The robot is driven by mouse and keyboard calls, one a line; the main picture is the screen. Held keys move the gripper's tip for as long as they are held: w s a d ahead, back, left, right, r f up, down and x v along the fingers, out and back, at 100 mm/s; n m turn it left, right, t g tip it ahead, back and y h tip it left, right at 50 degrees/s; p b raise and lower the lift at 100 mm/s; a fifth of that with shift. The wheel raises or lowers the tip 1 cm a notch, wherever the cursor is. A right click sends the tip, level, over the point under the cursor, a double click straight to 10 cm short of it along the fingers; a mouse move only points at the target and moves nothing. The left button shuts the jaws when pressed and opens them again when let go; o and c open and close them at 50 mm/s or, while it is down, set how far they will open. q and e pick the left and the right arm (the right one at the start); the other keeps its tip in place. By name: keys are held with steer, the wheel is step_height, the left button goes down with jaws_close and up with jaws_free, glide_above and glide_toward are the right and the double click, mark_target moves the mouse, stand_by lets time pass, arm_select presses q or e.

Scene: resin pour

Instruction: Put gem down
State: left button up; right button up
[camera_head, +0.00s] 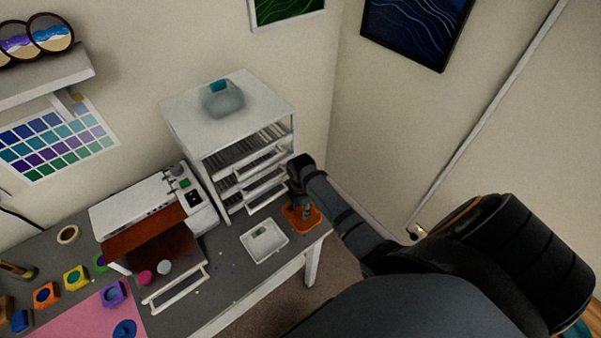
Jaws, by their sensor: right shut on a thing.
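My right gripper (304,208) points down at the front right corner of the desk, over or at an orange tray (313,219). The gripper is small and dark here. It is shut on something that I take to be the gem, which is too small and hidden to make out. I cannot tell whether the gripper touches the tray. My left gripper is not in view.
A white tray (275,248) with a small green piece stands left of the orange tray. A white drawer unit (180,110) with open drawers stands close behind my gripper. A white machine (135,205) is further left. The desk's edge lies just right.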

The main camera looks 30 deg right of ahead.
steer(key=shift+s, duration=0.25)
steer(key=o, duration=0.7)
steer(key=shift+s, duration=0.1)
steer(key=shift+c, duration=0.2)
steer(key=shift+o, duration=1.1)
steer(key=shift+d+f, duration=0.1)
steer(key=shift+f, duration=0.05)
steer(key=shift+w, duration=0.25)
steer(key=shift+s+r, duration=0.1)
steer(key=shift+r, duration=0.1)
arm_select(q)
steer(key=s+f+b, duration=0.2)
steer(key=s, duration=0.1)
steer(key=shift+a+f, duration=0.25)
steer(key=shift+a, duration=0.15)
arm_select(e)
step_height(320, 180, up, 12)
steer(key=shift+r, duration=0.1)
